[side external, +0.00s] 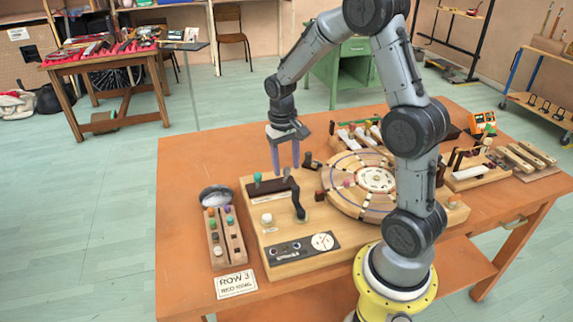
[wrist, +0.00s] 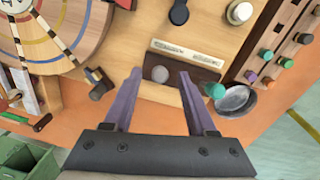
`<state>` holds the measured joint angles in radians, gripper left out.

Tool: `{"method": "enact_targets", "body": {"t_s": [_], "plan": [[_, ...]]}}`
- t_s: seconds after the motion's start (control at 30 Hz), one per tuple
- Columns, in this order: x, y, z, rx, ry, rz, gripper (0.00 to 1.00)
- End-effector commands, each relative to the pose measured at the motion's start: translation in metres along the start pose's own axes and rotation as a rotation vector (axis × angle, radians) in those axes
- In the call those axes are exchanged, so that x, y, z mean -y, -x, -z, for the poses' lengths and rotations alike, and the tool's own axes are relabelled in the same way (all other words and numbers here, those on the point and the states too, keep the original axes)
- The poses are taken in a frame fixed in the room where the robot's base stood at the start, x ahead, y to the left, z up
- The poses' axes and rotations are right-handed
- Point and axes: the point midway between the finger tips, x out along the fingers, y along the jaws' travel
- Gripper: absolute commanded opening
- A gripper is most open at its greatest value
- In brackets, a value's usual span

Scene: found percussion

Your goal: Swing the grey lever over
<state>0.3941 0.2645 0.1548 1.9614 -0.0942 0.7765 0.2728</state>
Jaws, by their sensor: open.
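The grey lever (wrist: 160,73) shows its round knob end-on in the wrist view, on a dark brown panel (wrist: 195,66) with two pale label strips. In the side view the lever (side external: 287,173) is small and partly hard to make out by my fingers. A teal-knobbed lever (wrist: 215,90) stands on the same panel; it also shows in the side view (side external: 257,177). My gripper (side external: 286,169) is open and points down over the panel. In the wrist view its two purple fingers (wrist: 160,75) lie on either side of the grey knob, with no clear contact.
A round wooden disc (side external: 345,190) with coloured rings lies right of the panel in the side view. A black crank (side external: 298,205) and white knob (side external: 267,218) stand in front. A peg rack (side external: 225,237) and metal bowl (side external: 215,196) are to the left.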

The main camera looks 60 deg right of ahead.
Motion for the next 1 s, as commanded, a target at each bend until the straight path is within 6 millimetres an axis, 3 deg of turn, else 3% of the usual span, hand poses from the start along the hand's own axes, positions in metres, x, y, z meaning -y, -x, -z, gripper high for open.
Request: {"method": "enact_targets", "body": {"t_s": [0.37,0.67,1.0], "plan": [[-0.0001,-0.0048,-0.0003,0.001,-0.001,0.0,0.55],[-0.0001,-0.0045,-0.0002,0.0,-0.001,0.0,0.01],[-0.0003,-0.0041,0.0012,0.009,-0.001,0.002,0.0]]}}
